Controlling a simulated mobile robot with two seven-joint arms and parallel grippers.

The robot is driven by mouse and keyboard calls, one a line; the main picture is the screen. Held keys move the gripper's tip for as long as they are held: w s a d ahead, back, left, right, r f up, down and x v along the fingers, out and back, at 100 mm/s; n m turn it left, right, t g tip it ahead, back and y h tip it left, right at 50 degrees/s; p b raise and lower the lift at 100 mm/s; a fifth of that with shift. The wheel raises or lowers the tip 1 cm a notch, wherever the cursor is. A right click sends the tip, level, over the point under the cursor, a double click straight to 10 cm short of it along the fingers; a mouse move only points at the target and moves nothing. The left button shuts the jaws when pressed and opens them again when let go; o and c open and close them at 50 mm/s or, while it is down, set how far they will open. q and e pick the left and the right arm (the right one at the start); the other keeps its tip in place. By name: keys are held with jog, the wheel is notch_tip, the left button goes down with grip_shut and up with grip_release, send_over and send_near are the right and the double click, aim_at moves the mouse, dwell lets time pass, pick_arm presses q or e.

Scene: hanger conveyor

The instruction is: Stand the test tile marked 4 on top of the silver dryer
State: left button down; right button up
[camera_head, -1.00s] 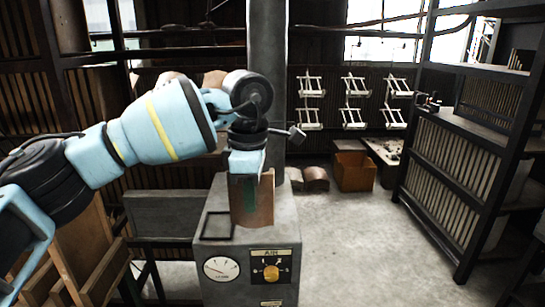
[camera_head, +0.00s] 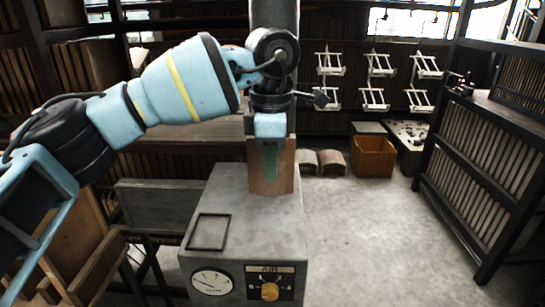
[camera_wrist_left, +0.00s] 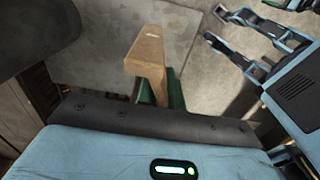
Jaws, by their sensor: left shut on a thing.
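A brown, upright tile (camera_head: 285,172) hangs below my left gripper (camera_head: 270,150), which is shut on its upper part. A green strip, seemingly a finger, runs down the tile's face. In the left wrist view the tile (camera_wrist_left: 147,50) shows its edge with a small pale mark I cannot read. Green fingers (camera_wrist_left: 175,92) lie beside it. The silver dryer (camera_head: 240,215) is a grey box with a gauge and an AIR knob. The tile's lower end appears over the rear of its top; I cannot tell whether they touch.
A dark square outline (camera_head: 208,232) lies on the dryer's top left. A grey column (camera_head: 275,15) rises behind. Wooden boards (camera_head: 75,245) stand at left, a dark slatted rack (camera_head: 480,165) at right. Curved tiles (camera_head: 332,162) and an orange box (camera_head: 373,156) sit on the floor behind.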

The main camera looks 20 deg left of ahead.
aim_at(271, 195)
pick_arm(q)
notch_tip(271, 195, down, 5)
jog(key=shift+r+b, duration=0.1)
jog(key=shift+b, duration=0.85)
jog(key=shift+w+f+b, duration=0.1)
jog(key=shift+f+b, duration=0.65)
jog(key=shift+f, duration=1.35)
pick_arm(e)
jog(key=shift+g, duration=0.4)
jog(key=shift+s+a+f, duration=0.1)
jog(key=shift+s+f, duration=0.2)
jog(key=shift+f, duration=0.4)
jog(key=shift+s+a+f, duration=0.1)
jog(key=shift+s+f, duration=0.2)
jog(key=shift+f, duration=0.45)
jog(key=shift+s+a+f, duration=0.1)
jog(key=shift+s+f, duration=0.2)
jog(key=shift+f, duration=0.4)
jog(key=shift+s, duration=0.1)
pick_arm(q)
jog(key=c, duration=1.5)
grip_release()
jog(key=shift+o, duration=0.2)
notch_tip(271, 195, up, 8)
jog(key=shift+f, duration=0.15)
pick_arm(e)
jog(key=shift+f, duration=0.1)
